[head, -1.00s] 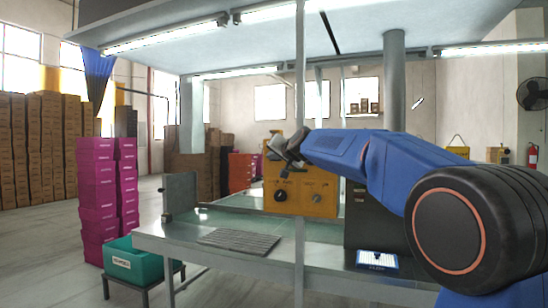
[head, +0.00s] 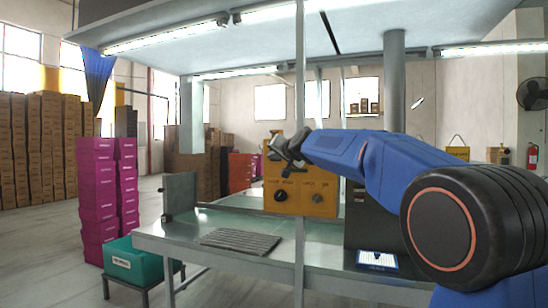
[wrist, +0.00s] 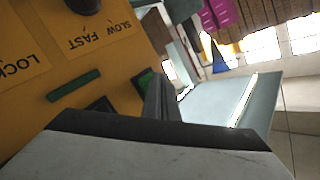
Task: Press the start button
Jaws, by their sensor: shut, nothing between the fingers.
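The yellow control box (head: 312,205) stands at the back of the steel bench in the head view, with dark knobs on its front. Its yellow face (wrist: 28,110) fills the left of the wrist view, upside down, with "SLOW FAST" and "LOCK" labels. A green button-like piece (wrist: 144,79) shows near the box's edge, partly hidden behind my fingers; no start label is readable. My gripper (head: 283,150) is shut and empty in front of the box's upper left. In the wrist view its fingertips (wrist: 158,88) are beside the green piece; I cannot tell whether they touch.
A grey ribbed mat (head: 240,241) lies on the bench (head: 190,238). A thin upright post (head: 300,90) stands in front of the box. A lit tablet-like panel (head: 377,259) lies to the right. Magenta boxes (head: 97,190) and a teal bin (head: 130,262) stand left of the bench.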

